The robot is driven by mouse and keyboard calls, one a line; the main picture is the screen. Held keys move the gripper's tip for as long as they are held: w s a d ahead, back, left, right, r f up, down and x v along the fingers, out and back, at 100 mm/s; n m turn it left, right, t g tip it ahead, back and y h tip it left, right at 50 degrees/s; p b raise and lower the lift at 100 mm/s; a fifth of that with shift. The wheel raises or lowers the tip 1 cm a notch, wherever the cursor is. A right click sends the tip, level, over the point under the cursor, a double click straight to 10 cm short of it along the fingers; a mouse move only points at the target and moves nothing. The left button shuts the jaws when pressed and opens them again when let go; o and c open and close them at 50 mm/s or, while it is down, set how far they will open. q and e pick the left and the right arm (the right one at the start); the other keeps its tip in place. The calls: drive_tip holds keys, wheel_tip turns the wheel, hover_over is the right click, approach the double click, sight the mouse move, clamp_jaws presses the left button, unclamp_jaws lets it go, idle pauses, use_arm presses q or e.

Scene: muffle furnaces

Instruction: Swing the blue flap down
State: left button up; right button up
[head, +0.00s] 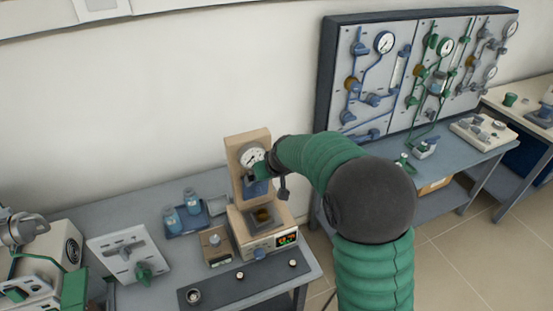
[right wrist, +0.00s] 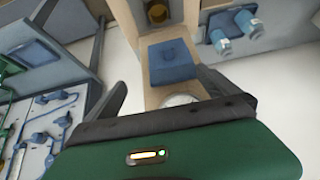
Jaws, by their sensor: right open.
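The blue flap (head: 257,188) stands upright on the front of a beige column, above the small furnace's open top (head: 263,217). In the right wrist view the flap (right wrist: 172,62) lies ahead of my right gripper (right wrist: 163,85), roughly between its fingertips. That gripper is open, with one dark finger on each side. I cannot tell whether a finger touches the flap. In the head view my right gripper (head: 270,178) is at the column, and my green arm partly covers it. My left gripper is not in view.
A round gauge (head: 251,155) sits on the column above the flap. Blue-capped bottles (head: 171,218) stand on a tray to the left. A white panel with a green knob (head: 130,254) is farther left. A piping board (head: 420,75) stands at the right.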

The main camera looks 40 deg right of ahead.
use_arm(q)
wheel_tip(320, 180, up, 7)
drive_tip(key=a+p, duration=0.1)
drive_tip(key=p, duration=0.5)
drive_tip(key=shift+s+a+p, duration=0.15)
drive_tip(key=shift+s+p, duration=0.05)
drive_tip(key=shift+p, duration=0.2)
use_arm(e)
drive_tip(key=a+v, duration=0.1)
drive_tip(key=v, duration=1.4)
drive_tip(key=shift+w+a, duration=0.35)
drive_tip(key=shift+a, duration=0.05)
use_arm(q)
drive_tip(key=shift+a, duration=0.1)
use_arm(e)
drive_tip(key=shift+a+r, duration=0.1)
